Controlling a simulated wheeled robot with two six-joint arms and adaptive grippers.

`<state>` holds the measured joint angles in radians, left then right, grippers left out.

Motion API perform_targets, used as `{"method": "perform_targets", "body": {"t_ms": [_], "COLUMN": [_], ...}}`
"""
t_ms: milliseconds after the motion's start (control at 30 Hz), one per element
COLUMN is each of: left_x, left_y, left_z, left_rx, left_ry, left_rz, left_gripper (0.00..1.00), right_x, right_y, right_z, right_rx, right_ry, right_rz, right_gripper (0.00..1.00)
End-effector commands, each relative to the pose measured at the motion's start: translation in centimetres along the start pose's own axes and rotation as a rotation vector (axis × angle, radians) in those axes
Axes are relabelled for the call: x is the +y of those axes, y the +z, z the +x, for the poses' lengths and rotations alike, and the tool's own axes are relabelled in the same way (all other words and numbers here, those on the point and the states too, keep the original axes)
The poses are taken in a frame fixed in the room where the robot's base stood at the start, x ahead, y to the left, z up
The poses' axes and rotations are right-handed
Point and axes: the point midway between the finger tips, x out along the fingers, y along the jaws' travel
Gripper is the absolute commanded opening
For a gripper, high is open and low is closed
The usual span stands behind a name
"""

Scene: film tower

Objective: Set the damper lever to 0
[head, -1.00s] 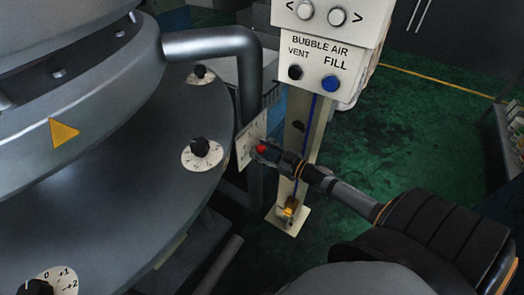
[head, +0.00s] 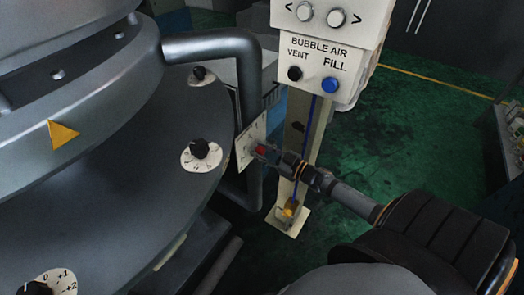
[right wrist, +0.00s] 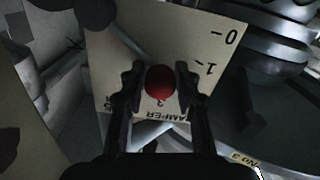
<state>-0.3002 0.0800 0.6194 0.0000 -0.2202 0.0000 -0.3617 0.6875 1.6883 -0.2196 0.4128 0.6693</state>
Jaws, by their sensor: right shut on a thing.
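The damper plate (head: 246,142) is a pale panel at the edge of the grey tower. In the right wrist view, the plate (right wrist: 130,48) carries the marks 0 and 1 at upper right, a 3 below the knob and part of the word DAMPER. The lever's red ball knob (head: 261,149) sits in front of the plate. My right gripper (right wrist: 161,74) is shut on this red knob (right wrist: 161,82), one finger on each side. The knob appears near the 3, away from the 0. My left gripper is not in view.
A grey pipe (head: 249,85) bends down close behind the plate. A pale control post (head: 300,140) with BUBBLE AIR buttons stands just right of it. Several dials, one of them a black knob (head: 199,148), sit on the tower's rim. Green floor is open at right.

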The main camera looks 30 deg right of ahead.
Motion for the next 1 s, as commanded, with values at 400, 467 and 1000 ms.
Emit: {"method": "perform_targets", "body": {"t_ms": [400,467,1000], "left_x": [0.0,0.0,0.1], "left_y": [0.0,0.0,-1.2], "left_z": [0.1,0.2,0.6], "left_rx": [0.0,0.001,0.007], "left_ry": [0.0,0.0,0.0], "left_rz": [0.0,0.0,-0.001], "left_gripper": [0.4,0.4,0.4], "right_x": [-0.7,-0.9,-2.5], "right_y": [1.0,1.3,4.3], "right_z": [-0.2,-0.3,-0.3], "right_rx": [-0.005,-0.005,-0.007], "right_ry": [-0.001,-0.001,-0.002], "right_rz": [-0.071,-0.105,-0.49], "right_gripper": [0.0,0.0,0.0]}}
